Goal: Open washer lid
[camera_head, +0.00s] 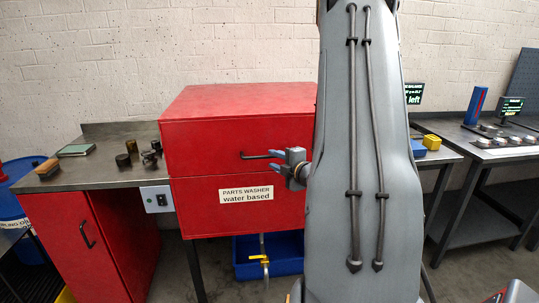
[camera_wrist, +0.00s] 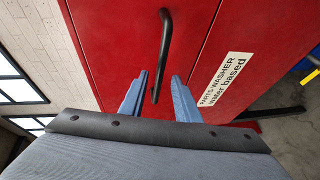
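The red parts washer (camera_head: 230,205) stands against the wall, with a white label on its lower body. Its red lid (camera_head: 205,145) is shut, with a dark seam below it. A black bar handle (camera_head: 256,156) is on the lid's front face, and it also shows in the wrist view (camera_wrist: 165,45). My gripper (camera_head: 279,162) is at the handle's right end. In the wrist view, my gripper (camera_wrist: 159,88) is open, with its blue-grey fingers either side of the handle's near end. I cannot tell whether a finger touches the handle.
A steel bench (camera_head: 100,170) with small dark parts adjoins the washer's left side. A grey control box (camera_head: 158,199) is at the washer's left front. A blue bin (camera_head: 268,255) sits underneath. Benches with parts stand at right. My arm hides the washer's right side.

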